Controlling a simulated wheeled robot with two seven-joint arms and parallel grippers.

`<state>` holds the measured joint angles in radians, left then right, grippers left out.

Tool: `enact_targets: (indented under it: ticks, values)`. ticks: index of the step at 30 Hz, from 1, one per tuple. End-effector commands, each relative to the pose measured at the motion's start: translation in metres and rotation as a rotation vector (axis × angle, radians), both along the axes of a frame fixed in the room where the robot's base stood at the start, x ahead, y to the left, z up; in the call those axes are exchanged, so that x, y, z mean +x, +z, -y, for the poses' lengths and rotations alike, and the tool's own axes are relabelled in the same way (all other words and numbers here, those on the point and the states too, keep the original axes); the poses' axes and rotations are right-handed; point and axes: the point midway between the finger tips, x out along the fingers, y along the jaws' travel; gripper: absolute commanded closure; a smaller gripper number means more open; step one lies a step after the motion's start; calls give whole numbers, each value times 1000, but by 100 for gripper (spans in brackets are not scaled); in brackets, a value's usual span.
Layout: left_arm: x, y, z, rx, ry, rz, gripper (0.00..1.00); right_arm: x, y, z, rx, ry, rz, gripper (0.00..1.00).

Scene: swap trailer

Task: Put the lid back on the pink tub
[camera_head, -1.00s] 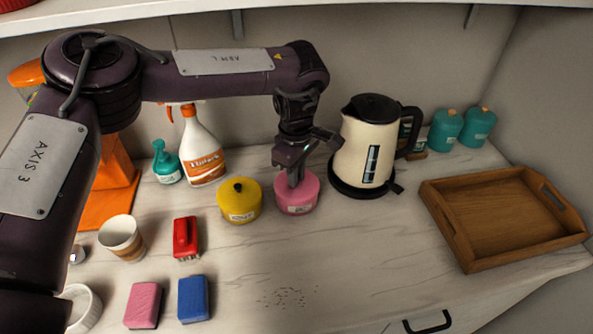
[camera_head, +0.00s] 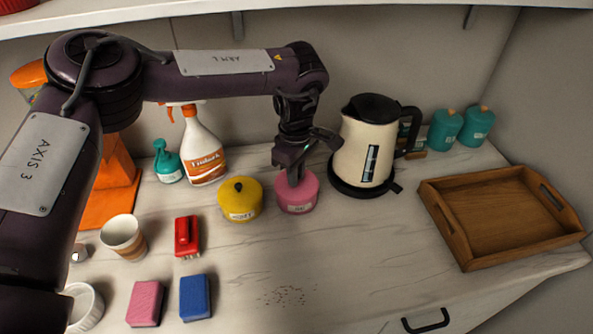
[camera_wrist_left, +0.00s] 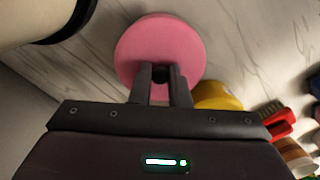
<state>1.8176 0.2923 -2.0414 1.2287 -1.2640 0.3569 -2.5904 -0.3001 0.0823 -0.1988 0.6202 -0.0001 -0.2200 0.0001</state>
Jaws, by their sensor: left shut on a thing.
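The pink tub (camera_head: 298,203) stands on the counter between the yellow tub (camera_head: 240,205) and the kettle. A pink lid (camera_wrist_left: 150,40) covers the top of it in the left wrist view. My left gripper (camera_head: 294,180) points down at the lid from above. The lid looks seated on the tub, but I cannot see whether there is a thin gap. My right gripper is not in view.
The cream kettle (camera_head: 364,143) stands close on the right of the pink tub. A wooden tray (camera_head: 450,225) lies farther right. A red brush (camera_head: 187,236), a cup (camera_head: 123,238) and sponges (camera_head: 195,297) lie on the left. Crumbs (camera_head: 288,295) lie in front.

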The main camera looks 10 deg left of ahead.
Motion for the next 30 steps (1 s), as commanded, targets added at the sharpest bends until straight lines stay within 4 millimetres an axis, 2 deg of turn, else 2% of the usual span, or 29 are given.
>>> enact_targets:
  ticks: [30]
  values:
    - [0, 0, 0, 0, 0, 1, 100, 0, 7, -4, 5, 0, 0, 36]
